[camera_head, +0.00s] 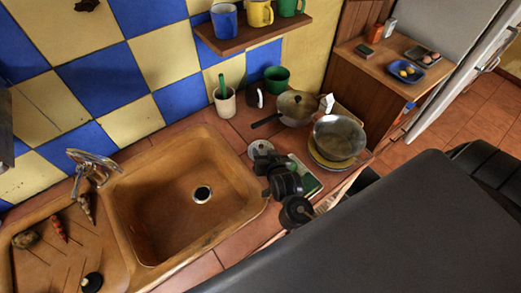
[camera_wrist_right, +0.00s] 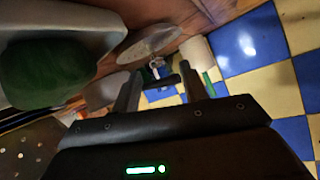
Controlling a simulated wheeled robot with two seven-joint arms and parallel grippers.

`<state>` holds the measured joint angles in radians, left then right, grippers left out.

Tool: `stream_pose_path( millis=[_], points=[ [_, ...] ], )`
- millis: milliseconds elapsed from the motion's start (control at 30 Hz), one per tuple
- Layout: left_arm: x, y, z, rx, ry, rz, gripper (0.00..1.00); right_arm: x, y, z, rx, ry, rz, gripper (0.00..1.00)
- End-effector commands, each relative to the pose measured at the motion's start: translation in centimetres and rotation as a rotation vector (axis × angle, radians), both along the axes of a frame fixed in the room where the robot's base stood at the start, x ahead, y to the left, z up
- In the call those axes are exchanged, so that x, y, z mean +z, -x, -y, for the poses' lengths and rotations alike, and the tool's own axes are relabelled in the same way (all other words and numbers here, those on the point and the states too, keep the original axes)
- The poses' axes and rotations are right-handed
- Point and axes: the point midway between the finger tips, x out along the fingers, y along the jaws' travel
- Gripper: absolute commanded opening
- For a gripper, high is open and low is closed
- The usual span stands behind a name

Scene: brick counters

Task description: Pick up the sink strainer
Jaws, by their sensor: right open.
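A pale grey round disc (camera_head: 260,147), which looks like the sink strainer, lies on the tiled counter right of the sink basin, its lower part hidden by my gripper. A pale disc (camera_wrist_right: 150,44) just past the fingers in the right wrist view seems to be the same thing. My right gripper (camera_head: 262,158) is at the disc's near edge in the head view. In the wrist view its two fingers (camera_wrist_right: 158,80) stand apart, and the gripper is open. I cannot tell whether the fingers touch the disc. My left gripper is out of view.
The brown sink (camera_head: 160,225) with its drain (camera_head: 202,194) lies to the left. A white cup (camera_head: 225,103), a black-and-white mug (camera_head: 254,96), a lidded pot (camera_head: 296,108) and a pan (camera_head: 339,138) stand close behind and right. A green-and-white item (camera_head: 309,184) lies beside my arm.

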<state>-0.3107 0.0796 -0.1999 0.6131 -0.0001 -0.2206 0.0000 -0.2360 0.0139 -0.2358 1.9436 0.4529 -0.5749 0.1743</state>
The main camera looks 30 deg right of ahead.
Motion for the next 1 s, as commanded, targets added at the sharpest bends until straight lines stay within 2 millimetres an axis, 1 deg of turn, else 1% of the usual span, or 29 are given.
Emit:
stream_pose_path(
  millis=[100,233,433,500,600,867,900,1000],
  points=[
    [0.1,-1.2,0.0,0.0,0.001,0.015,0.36,-0.2,-0.2,0.1,-0.001,0.0,0.0,0.44],
    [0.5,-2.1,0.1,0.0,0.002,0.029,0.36,-0.2,-0.6,0.3,-0.001,0.002,-0.001,0.44],
    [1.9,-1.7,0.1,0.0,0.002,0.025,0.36,-1.3,-2.9,1.0,-0.001,0.003,-0.002,0.44],
    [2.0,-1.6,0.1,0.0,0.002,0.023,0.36,-1.8,-3.7,1.1,-0.002,0.001,0.0,0.44],
    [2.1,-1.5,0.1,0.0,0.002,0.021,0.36,-2.3,-4.4,1.2,-0.003,0.001,0.0,0.44],
    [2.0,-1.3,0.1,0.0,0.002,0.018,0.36,-2.6,-4.6,1.2,-0.003,-0.001,0.0,0.44],
    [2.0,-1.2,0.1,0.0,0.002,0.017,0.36,-2.6,-4.6,1.2,-0.003,-0.001,0.0,0.43],
    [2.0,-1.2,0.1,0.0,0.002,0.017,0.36,-2.6,-4.6,1.2,-0.002,0.0,-0.001,0.3]
  ],
)
